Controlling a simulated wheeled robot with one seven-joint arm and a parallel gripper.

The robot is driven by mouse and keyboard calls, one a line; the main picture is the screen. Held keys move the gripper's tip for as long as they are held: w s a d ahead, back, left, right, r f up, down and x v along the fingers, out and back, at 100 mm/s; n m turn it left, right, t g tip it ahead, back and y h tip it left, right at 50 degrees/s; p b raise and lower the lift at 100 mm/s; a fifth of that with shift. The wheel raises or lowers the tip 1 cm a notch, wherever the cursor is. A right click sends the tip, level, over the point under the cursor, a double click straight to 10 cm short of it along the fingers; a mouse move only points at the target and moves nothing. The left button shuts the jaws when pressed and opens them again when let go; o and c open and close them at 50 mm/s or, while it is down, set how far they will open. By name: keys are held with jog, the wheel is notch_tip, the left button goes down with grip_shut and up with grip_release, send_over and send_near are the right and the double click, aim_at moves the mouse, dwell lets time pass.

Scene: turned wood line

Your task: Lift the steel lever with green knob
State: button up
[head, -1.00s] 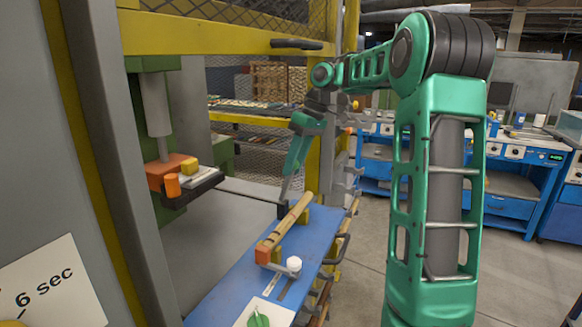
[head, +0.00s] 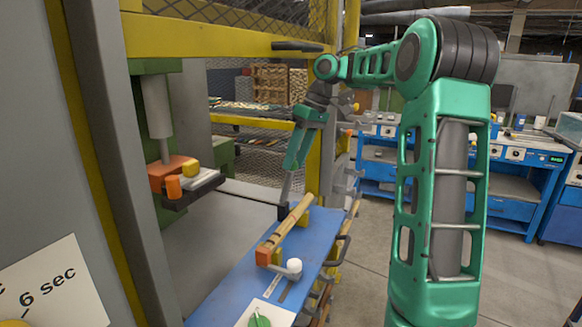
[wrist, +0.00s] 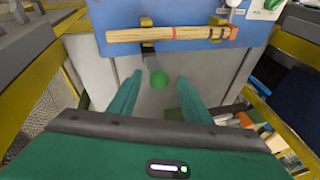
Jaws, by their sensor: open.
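The steel lever (wrist: 151,61) shows in the wrist view, running from the edge of the blue bench to a round green knob (wrist: 159,82). My gripper (wrist: 158,86) is open, with one finger on each side of the knob in that view. I cannot tell how far the knob is from the fingers in depth.
A turned wooden piece (head: 287,229) lies on holders on the blue bench (head: 222,293). A lever with a white knob (head: 294,266) and a green dial (head: 259,319) are at its near end. A yellow frame and a press with an orange block (head: 168,172) stand left.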

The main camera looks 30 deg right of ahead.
jog(key=s+d, duration=0.4)
jog(key=d, duration=0.7)
jog(key=shift+s+d+r, duration=0.2)
jog(key=shift+s, duration=0.05)
